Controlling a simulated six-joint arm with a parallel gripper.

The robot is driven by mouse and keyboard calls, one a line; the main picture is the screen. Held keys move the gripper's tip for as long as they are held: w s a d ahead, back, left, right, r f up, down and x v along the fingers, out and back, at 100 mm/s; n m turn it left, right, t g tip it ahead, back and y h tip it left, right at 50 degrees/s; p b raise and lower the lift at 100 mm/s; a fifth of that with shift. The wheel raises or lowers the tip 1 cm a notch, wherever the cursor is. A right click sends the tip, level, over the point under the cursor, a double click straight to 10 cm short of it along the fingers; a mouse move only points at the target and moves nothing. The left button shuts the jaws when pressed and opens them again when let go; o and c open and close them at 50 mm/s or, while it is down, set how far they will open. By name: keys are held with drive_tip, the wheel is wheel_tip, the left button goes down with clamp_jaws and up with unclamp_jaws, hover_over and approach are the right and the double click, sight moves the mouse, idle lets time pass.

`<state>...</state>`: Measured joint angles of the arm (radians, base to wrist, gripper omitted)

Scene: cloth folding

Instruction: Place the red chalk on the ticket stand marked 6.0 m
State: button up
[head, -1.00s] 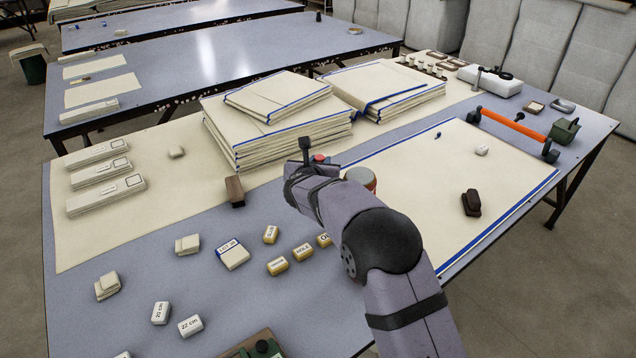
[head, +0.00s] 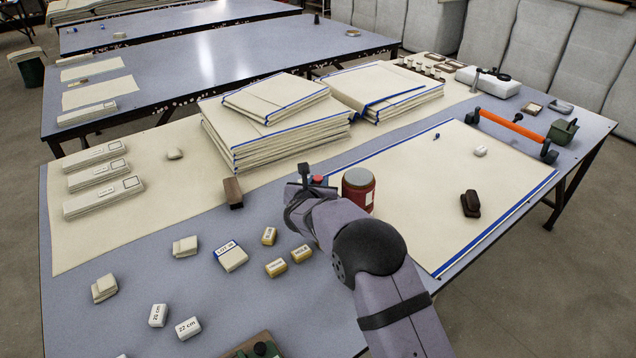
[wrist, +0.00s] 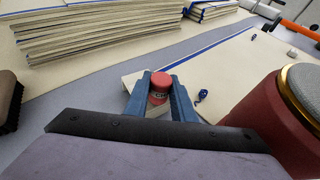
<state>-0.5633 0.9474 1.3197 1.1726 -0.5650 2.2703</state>
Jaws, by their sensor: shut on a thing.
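The red chalk (wrist: 160,82) is a short red cylinder with a dark printed band, held upright between the two blue fingers of my gripper (wrist: 160,98) in the wrist view. In the head view the chalk (head: 319,180) shows as a small red spot at my gripper (head: 308,178), above the table near the cloth's left edge. A pale flat piece (wrist: 131,82) lies behind the fingers in the wrist view; I cannot tell whether it is the ticket stand. No 6.0 m marking is readable. My arm hides part of the table.
A large red tin (head: 359,192) stands close to the right of my gripper. A brown brush (head: 232,193) lies to the left. Stacked cloths (head: 275,135) rise behind. Several yellow and white marked blocks (head: 276,267) lie in front. The blue-edged cloth (head: 440,190) is mostly clear.

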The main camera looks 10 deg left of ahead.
drive_tip(key=shift+f+b, duration=0.2)
drive_tip(key=shift+b, duration=0.1)
drive_tip(key=o, duration=1)
drive_tip(key=shift+r, duration=0.15)
drive_tip(key=shift+r+p, duration=0.15)
drive_tip(key=shift+p, duration=0.25)
drive_tip(key=shift+s, duration=0.25)
drive_tip(key=b+v, duration=0.2)
drive_tip(key=v, duration=0.9)
drive_tip(key=shift+s+r, duration=0.15)
drive_tip(key=shift+s, duration=0.1)
